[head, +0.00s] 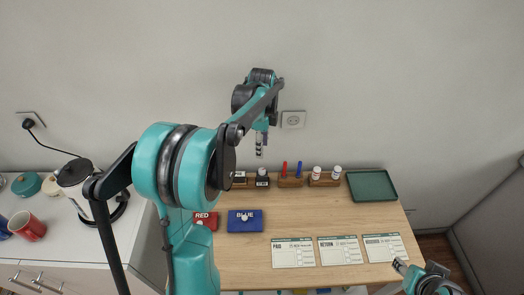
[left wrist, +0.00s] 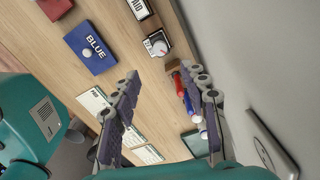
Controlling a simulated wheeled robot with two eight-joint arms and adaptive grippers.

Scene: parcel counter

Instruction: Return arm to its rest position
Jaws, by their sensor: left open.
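My left gripper (head: 262,145) hangs fingers down in front of the wall, above the back of the wooden counter (head: 238,262). In the left wrist view its two fingers (left wrist: 166,105) stand apart with nothing held between them. My left arm rises through the middle of the head view and bends over to the right at the top. My right gripper (head: 400,266) shows only partly at the bottom right, over the counter's front right corner; its jaw opening is unclear.
Red (head: 207,220) and blue (head: 245,220) boxes lie on the counter near three cards (head: 340,251). A green tray (head: 372,186) is back right; a kettle (head: 80,180) stands left.

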